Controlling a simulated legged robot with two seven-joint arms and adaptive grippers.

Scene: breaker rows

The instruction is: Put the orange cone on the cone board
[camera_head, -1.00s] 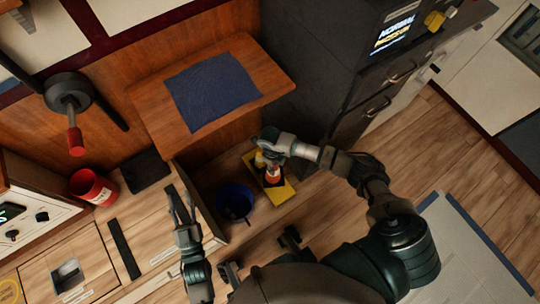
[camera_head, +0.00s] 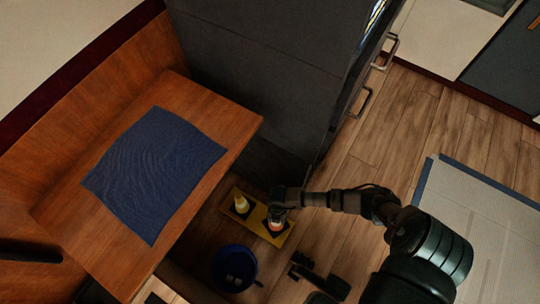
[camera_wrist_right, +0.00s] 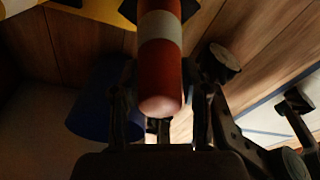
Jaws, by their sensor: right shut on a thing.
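The cone board (camera_head: 262,233) is a narrow yellow board with dark patches, low on the floor beside the wooden stand. A yellow cone (camera_head: 241,204) stands at its far left end. The orange cone (camera_head: 277,225) with a white band is at the board's right part, partly hidden by my right gripper (camera_head: 279,212). In the right wrist view my right gripper (camera_wrist_right: 160,95) has its fingers on both sides of the orange cone (camera_wrist_right: 160,75). A yellow board edge (camera_wrist_right: 100,9) shows behind it. I cannot tell if the cone's base touches the board.
A blue bucket (camera_head: 234,268) with small things in it stands just below the board; it also shows in the right wrist view (camera_wrist_right: 90,110). A wooden stand (camera_head: 235,122) with a blue cloth (camera_head: 155,172) is at left. A dark cabinet (camera_head: 270,70) rises behind.

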